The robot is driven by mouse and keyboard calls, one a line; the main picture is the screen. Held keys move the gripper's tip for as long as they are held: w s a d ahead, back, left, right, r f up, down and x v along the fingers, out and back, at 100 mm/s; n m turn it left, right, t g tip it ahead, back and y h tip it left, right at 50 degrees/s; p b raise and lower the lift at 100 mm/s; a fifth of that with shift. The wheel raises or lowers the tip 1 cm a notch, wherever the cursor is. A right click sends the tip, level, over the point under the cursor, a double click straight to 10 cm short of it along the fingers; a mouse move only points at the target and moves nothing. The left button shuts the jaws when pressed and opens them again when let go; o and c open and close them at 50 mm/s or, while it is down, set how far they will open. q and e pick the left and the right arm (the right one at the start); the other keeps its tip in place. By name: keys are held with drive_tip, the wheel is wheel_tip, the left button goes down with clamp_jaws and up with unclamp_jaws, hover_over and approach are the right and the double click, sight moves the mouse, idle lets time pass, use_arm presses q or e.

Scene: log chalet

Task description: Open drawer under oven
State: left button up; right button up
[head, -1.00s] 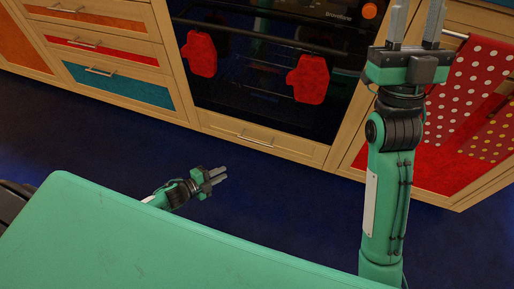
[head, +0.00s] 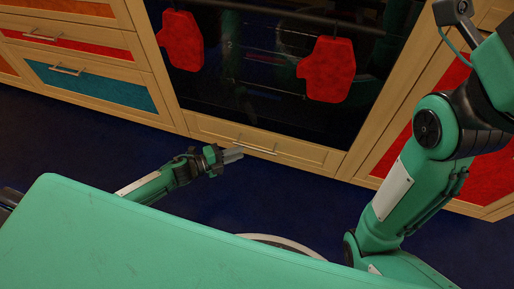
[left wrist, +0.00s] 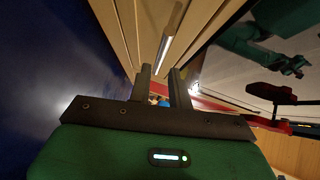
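The drawer under the oven is a low, wide wooden front (head: 310,152) that looks closed. Its thin metal bar handle (head: 257,147) runs along its upper middle. My left gripper (head: 238,154) is low above the floor, close to the handle's left end in the head view. In the left wrist view, my left gripper's two fingers (left wrist: 162,85) are parted with nothing between them. The handle (left wrist: 172,36) shows just beyond the fingertips, apart from them in the picture. My right arm stands at the right of the head view, with its gripper outside the frame.
The dark oven door (head: 255,75) is above the drawer, with two red mitts (head: 328,68) hanging on its bar. Drawers with a blue front (head: 95,86) stand at the left. A red-panelled cabinet (head: 487,178) is at the right. The dark blue floor (head: 60,140) is clear.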

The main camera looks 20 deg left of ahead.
use_arm(q)
drive_tip(key=b+x, duration=0.3)
drive_tip(key=x, duration=0.5)
drive_tip(key=shift+w, duration=0.2)
drive_tip(key=shift+d, duration=0.1)
clamp_jaws()
